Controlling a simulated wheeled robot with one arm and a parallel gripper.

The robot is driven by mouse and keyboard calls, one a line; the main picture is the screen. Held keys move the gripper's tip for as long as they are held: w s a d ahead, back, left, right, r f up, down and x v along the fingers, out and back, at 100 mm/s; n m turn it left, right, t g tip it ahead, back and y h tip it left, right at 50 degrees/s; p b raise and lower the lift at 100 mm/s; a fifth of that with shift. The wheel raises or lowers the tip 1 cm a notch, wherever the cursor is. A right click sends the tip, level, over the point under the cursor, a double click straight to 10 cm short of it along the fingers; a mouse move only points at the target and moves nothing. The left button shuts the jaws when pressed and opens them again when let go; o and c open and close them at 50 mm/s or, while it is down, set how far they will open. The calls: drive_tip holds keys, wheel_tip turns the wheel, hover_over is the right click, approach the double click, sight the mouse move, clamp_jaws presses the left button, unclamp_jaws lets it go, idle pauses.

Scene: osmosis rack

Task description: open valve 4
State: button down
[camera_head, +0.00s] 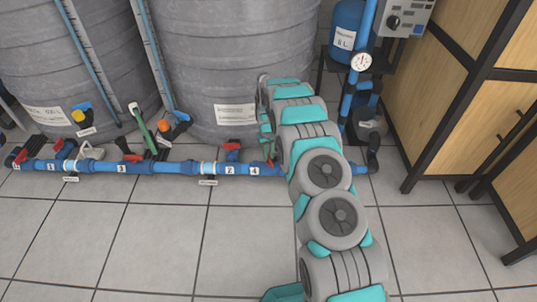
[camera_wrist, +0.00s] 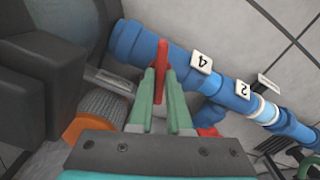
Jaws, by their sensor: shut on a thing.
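Valve 4 is on the blue pipe (camera_head: 190,167) near the floor, marked by a white "4" label (camera_wrist: 201,62). Its red handle (camera_wrist: 161,50) stands at an angle to the pipe in the wrist view. My gripper (camera_wrist: 160,76) has its two green fingers closed on either side of this handle, gripping it. In the head view the "4" label (camera_head: 255,170) shows just left of my arm, which hides most of the handle and gripper.
The "2" label (camera_wrist: 243,89) and another red handle (camera_wrist: 208,132) are close by along the pipe. Large grey tanks (camera_head: 235,60) stand behind the pipe. A wooden cabinet (camera_head: 465,90) is at the right. The tiled floor (camera_head: 150,235) in front is clear.

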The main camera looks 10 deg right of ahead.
drive_tip(key=n, duration=0.3)
drive_tip(key=shift+n+p, duration=0.4)
drive_tip(key=n+p, duration=0.1)
drive_tip(key=n, duration=0.2)
drive_tip(key=shift+n, duration=0.3)
drive_tip(key=n+p, duration=0.1)
drive_tip(key=n, duration=0.3)
drive_tip(key=shift+r+p, duration=0.1)
drive_tip(key=shift+p, duration=0.3)
drive_tip(key=shift+n+p, duration=0.4)
drive_tip(key=shift+n, duration=0.5)
drive_tip(key=c, duration=0.9)
unclamp_jaws()
drive_tip(key=shift+o, duration=0.2)
